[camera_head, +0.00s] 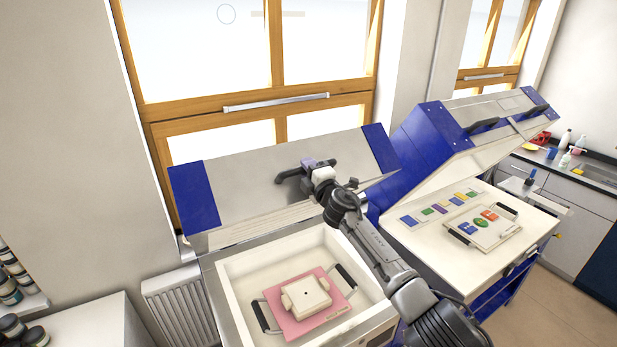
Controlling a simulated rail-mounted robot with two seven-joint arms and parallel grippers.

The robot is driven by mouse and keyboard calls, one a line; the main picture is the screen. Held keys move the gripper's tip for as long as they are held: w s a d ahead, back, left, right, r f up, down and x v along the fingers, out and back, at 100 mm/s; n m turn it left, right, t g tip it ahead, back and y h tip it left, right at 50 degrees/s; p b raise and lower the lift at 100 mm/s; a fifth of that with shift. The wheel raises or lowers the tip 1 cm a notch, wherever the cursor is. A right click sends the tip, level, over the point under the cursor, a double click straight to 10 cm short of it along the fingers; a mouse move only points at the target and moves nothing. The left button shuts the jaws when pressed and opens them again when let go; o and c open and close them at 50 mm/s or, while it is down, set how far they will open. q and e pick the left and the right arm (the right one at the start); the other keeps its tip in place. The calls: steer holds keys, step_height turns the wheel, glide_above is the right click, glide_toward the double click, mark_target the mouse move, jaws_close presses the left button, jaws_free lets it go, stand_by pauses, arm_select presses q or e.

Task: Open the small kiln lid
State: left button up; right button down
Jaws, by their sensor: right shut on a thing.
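The small kiln's lid (245,185), steel with blue ends, is tilted up at the back of the small kiln (228,298). The kiln's pale chamber is uncovered. A dark handle (284,178) is on the lid's face. My right gripper (307,168) is shut on the lid handle, and its arm reaches over the right side of the chamber. The fingertips are small and partly hidden by the wrist. My left gripper is not in view.
A pink board (285,322) with black handles and a pale block (306,296) lies in the chamber. A larger blue kiln (435,135) with a raised lid stands close on the right. A radiator (180,305) and windows are behind.

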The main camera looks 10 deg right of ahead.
steer(key=shift+w+r, duration=0.1)
steer(key=shift+r, duration=0.05)
stand_by(0.3)
steer(key=c, duration=1)
jaws_free()
steer(key=shift+s+d+p, duration=0.35)
steer(key=shift+s+p, duration=0.15)
steer(key=shift+s, duration=0.1)
steer(key=shift+a+v, duration=0.2)
steer(key=shift+v, duration=6)
